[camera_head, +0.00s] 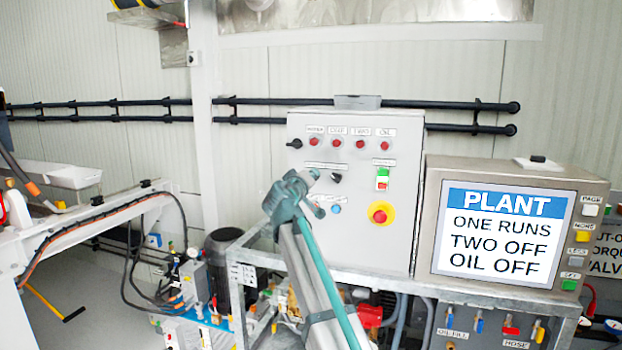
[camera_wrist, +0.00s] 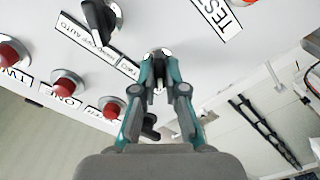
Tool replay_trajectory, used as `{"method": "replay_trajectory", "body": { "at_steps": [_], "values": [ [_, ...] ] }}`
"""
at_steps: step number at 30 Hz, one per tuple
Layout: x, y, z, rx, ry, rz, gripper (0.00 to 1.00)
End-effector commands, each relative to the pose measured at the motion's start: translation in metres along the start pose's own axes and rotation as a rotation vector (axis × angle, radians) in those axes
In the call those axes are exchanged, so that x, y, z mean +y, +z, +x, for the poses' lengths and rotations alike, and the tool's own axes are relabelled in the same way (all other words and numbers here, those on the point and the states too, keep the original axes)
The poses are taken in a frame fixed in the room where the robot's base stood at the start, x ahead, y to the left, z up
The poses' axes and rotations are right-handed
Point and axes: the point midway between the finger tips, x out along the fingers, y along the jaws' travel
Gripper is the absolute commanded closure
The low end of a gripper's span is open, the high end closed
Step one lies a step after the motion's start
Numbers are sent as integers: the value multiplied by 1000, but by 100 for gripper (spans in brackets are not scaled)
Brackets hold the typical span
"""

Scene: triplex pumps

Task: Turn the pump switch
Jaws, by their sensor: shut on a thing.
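The grey control box (camera_head: 400,240) carries the pump switches. My gripper (camera_head: 311,177) reaches its front, left of a black selector knob (camera_head: 336,178). In the wrist view my gripper's teal-and-grey fingers (camera_wrist: 159,74) are shut on a small switch (camera_wrist: 158,53) on the panel. The fingers hide most of its knob, so its angle cannot be told. A white label strip lies beside it. The other black selector (camera_wrist: 99,17), by a label ending in AUTO, also shows in the wrist view, apart from the fingers.
Red lamps (camera_head: 337,142) line the box's top. Below right are a green-and-red switch (camera_head: 382,178) and a red emergency button on yellow (camera_head: 380,212). A black handle (camera_head: 294,143) sits at the left edge. A screen (camera_head: 504,236) reads PLANT, ONE RUNS, TWO OFF, OIL OFF.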

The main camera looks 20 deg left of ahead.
Motion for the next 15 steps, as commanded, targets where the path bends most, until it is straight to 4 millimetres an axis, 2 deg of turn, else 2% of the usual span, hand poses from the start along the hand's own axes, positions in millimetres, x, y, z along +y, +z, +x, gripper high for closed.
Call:
{"method": "replay_trajectory", "body": {
  "at_steps": [5, 6, 10, 15],
  "values": [
    [0, 0, 0, 0, 0, 1, 100],
    [0, 0, 0, 1, 0, 1, 87],
    [0, 0, 0, 1, 0, 1, 65],
    [0, 0, 0, 0, 0, 2, 64]
  ]
}}
